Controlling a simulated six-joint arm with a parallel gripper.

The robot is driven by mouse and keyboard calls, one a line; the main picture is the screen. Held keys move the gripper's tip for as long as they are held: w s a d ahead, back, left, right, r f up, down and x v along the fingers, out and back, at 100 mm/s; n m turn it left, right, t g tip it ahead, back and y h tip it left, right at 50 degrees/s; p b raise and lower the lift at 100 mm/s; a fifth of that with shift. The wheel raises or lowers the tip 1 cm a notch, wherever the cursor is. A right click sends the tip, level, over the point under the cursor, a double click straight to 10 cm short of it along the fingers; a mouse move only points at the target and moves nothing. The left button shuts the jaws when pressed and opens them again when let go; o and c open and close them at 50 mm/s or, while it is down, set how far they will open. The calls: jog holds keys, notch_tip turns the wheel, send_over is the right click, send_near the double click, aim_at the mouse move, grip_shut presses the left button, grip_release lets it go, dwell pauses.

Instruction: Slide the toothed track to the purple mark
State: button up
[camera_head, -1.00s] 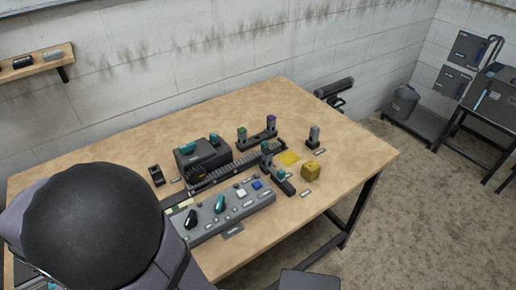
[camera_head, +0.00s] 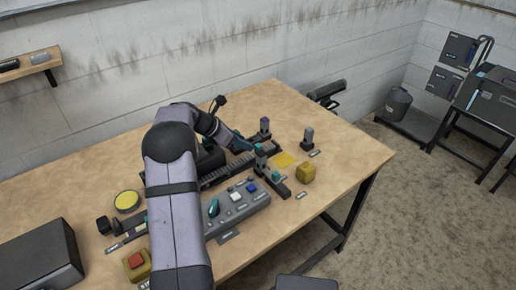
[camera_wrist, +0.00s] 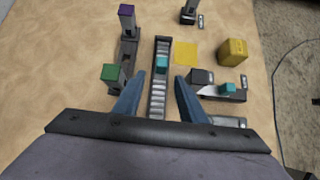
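The toothed track (camera_wrist: 158,98) is a dark ribbed strip in a channel, with a teal block (camera_wrist: 161,63) near its far end. In the head view the track (camera_head: 222,176) runs diagonally across the table. A purple-topped post (camera_wrist: 127,10) stands left of the track's far end; it also shows in the head view (camera_head: 265,124). A green-topped post (camera_wrist: 109,71) stands nearer, left of the track. My gripper (camera_wrist: 160,78) is open, its two blue fingers on either side of the track in the wrist view. Whether they touch it, I cannot tell. My arm hides part of the track in the head view.
A grey control panel (camera_head: 246,206) with switches lies in front of the track. A yellow cube (camera_head: 306,173), a flat yellow square (camera_head: 284,160) and a grey post (camera_head: 307,138) stand to the right. The table's right end is clear.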

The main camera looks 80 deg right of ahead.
aim_at(257, 146)
jog(key=shift+s+d+f, duration=0.2)
jog(key=shift+s+d, duration=0.4)
jog(key=shift+s, duration=0.2)
jog(key=shift+p+x, duration=1.1)
jog(key=shift+x, duration=2.45)
grip_shut()
jog(key=shift+w, duration=0.1)
